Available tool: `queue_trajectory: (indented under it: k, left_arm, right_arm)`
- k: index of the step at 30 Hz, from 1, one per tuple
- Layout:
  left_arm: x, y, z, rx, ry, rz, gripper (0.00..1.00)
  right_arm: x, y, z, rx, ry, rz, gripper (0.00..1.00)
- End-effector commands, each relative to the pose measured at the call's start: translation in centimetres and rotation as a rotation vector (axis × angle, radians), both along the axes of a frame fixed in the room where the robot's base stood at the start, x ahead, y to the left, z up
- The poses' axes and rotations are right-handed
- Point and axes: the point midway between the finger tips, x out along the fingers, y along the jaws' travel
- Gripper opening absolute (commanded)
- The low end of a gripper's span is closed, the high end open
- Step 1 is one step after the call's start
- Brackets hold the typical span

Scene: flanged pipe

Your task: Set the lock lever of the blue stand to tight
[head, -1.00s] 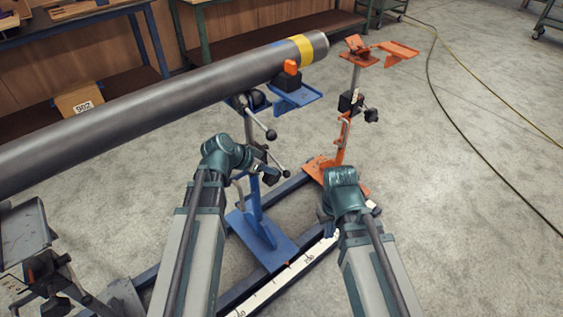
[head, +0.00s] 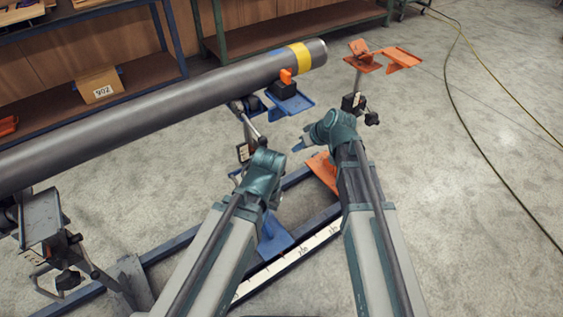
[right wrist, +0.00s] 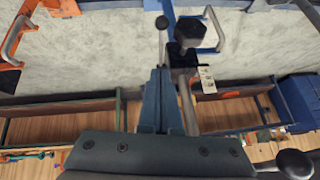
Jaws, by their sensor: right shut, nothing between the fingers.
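The blue stand holds the grey pipe (head: 170,100) on its post. Its blue tray (head: 290,103) and blue foot (head: 275,238) show in the head view, with a rod-like lever (head: 250,127) below the pipe. My right gripper (head: 299,147) points left towards the stand's post, just right of it. In the right wrist view its fingers (right wrist: 160,75) are shut and empty. There a thin lever with a ball end (right wrist: 162,22) lies beyond the fingertips, beside a black knob (right wrist: 188,32); contact cannot be told. My left wrist hides the left fingers and part of the post.
An orange stand (head: 362,55) stands right of the blue one. A grey stand (head: 42,220) is at lower left. A rail with a scale (head: 290,258) runs along the floor. Shelves line the back wall. Cables lie on the open floor at right.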

Motion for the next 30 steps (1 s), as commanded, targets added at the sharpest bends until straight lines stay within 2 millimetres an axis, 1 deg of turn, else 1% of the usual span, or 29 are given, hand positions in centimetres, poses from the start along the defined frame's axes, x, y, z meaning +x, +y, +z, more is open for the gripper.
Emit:
queue_trajectory:
  k: [5,11,26,30]
  left_arm:
    - [0.0,0.0,-0.5,-0.002,0.000,-0.001,0.00]
    - [0.1,0.0,-2.1,-0.004,-0.001,-0.002,0.00]
    - [0.1,0.0,-9.1,-0.004,-0.001,-0.002,0.00]
    - [0.1,0.0,-10.9,-0.004,-0.001,-0.002,0.00]
  right_arm:
    - [0.1,0.2,-0.5,-0.002,0.001,0.001,0.00]
    - [0.8,0.9,-2.1,-0.002,0.002,0.001,0.00]
    - [4.0,4.4,-9.1,-0.001,0.002,0.002,0.00]
    - [3.2,4.4,-10.9,-0.002,0.002,0.000,0.00]
